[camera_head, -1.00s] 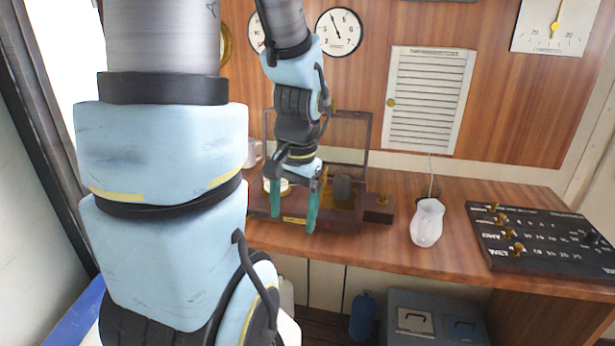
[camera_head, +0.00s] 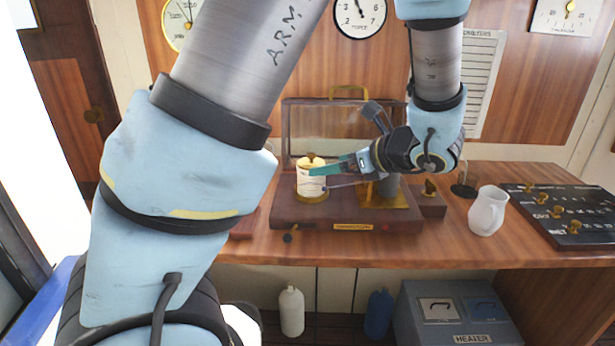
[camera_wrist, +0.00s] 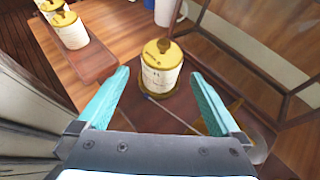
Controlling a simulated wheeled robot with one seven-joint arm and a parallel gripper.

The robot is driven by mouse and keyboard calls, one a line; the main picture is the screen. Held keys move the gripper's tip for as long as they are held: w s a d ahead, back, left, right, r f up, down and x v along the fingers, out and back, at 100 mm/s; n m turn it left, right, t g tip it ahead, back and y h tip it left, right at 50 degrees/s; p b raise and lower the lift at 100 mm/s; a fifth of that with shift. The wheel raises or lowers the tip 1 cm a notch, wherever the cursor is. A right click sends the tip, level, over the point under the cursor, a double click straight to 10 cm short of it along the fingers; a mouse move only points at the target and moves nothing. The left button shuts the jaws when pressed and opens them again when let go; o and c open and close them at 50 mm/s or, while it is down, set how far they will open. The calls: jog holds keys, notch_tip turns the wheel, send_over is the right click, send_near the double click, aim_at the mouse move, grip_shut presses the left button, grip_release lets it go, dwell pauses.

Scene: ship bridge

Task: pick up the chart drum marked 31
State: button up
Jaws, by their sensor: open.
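A white chart drum (camera_head: 312,184) with a brass lid and knob stands upright on the wooden base of an open glass-lidded case (camera_head: 290,213). In the wrist view this drum (camera_wrist: 160,78) stands ahead, centred between the fingers; its number is too small to read. My gripper (camera_head: 322,178) is open and points left at the drum, its teal fingertips close to it. Two similar drums stand at the upper left of the wrist view, the nearer one (camera_wrist: 71,31) on a wooden strip (camera_wrist: 88,60).
The raised glass lid (camera_head: 300,128) stands behind the drum. A white jug (camera_head: 488,212) and a black knob panel (camera_head: 565,215) are to the right. The counter front (camera_head: 270,247) is mostly clear.

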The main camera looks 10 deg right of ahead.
aim_at(308, 186)
jog(key=p+x, duration=0.2)
jog(key=x, duration=0.6)
jog(key=shift+w+f, duration=0.3)
jog(key=shift+w, duration=0.05)
jog(key=c, duration=1.3)
